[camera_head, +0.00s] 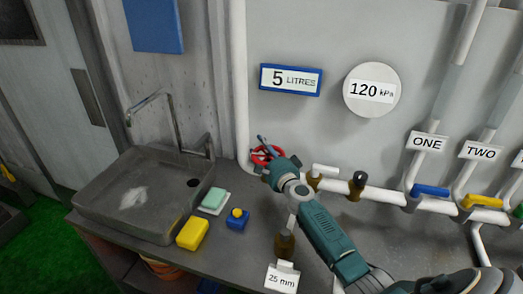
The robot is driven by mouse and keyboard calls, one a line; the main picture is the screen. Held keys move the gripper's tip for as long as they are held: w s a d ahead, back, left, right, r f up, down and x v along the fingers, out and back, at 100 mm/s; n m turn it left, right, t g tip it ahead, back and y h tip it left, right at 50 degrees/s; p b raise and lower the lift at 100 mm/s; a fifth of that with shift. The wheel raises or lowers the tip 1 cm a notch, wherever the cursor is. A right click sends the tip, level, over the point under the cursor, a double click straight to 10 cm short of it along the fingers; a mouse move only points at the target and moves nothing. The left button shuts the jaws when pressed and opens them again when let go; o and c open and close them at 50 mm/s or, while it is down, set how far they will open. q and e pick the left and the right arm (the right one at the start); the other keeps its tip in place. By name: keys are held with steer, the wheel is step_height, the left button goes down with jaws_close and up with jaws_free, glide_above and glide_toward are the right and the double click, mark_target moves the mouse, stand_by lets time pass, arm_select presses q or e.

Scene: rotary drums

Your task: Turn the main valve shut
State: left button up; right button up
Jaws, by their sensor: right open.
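A red round valve handwheel (274,150) sits on the white pipework at the back of the counter, right of the sink. I take it to be the main valve; no label on it can be read. My right gripper (262,155) reaches in from the lower right and is at the wheel, with its fingers open. It covers part of the wheel, and I cannot tell whether the fingers touch the rim. My left gripper is not in view.
A grey sink (100,208) with a tap stands at left. A yellow block (193,233), a sponge (214,199) and a small blue object (237,221) lie beside it. White pipes with a blue lever (430,190) and a yellow lever (482,201) run right. A "25 mm" sign (282,279) stands in front.

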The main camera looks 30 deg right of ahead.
steer(key=shift+w, duration=0.15)
steer(key=shift+c, duration=0.3)
jaws_close()
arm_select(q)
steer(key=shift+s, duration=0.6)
